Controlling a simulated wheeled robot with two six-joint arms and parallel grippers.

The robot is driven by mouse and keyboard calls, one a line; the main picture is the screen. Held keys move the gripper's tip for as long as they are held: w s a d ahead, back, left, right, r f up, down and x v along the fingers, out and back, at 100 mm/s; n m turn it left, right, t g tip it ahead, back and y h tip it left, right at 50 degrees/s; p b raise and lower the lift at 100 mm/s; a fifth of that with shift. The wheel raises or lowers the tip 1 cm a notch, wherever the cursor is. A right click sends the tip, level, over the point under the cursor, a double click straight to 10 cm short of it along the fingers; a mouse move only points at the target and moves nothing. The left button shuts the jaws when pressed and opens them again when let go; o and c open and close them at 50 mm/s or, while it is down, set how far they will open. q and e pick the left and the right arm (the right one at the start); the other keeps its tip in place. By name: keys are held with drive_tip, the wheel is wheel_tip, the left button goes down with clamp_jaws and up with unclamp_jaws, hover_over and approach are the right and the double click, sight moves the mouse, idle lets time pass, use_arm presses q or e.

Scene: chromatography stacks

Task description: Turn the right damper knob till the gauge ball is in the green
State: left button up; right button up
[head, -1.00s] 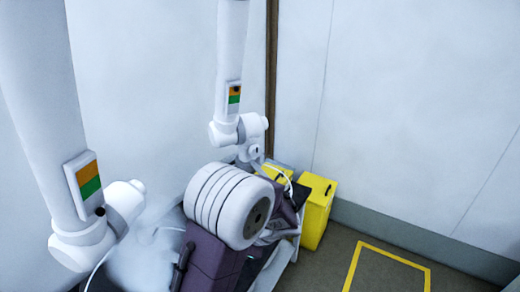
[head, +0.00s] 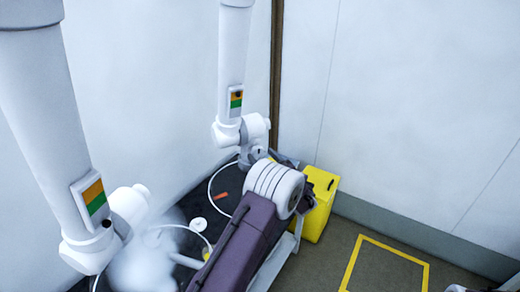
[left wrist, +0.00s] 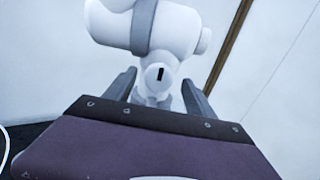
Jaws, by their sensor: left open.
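The right duct (head: 232,50) hangs at the back as a white tube with an orange-over-green gauge (head: 236,103). Its dark gauge ball (head: 239,94) sits in the orange upper part. The right damper knob (left wrist: 158,90), round and white with a black slot mark, is in the middle of the left wrist view, below a big white joint. My left gripper (left wrist: 158,77) is open, its two grey fingers one on either side of the knob in the picture. Contact cannot be told. In the head view my arm mostly hides this gripper. My right gripper is not in view.
A left duct (head: 40,120) with a similar gauge (head: 92,195) stands close at the left. White vapour (head: 140,262) hangs over the dark bench (head: 230,178), with white hoses. A yellow bin (head: 316,215) stands right of my arm. The floor inside the yellow outline (head: 385,270) is clear.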

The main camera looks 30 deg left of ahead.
use_arm(q)
drive_tip(key=shift+x, duration=1.05)
drive_tip(key=shift+s, duration=0.1)
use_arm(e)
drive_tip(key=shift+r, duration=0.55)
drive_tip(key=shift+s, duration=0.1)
use_arm(q)
drive_tip(key=c, duration=1.3)
drive_tip(key=shift+m, duration=1.2)
drive_tip(key=shift+c, duration=0.2)
drive_tip(key=m, duration=0.2)
drive_tip(key=shift+m, duration=0.3)
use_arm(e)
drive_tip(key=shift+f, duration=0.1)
use_arm(q)
drive_tip(key=o, duration=1.3)
drive_tip(key=shift+o, duration=0.2)
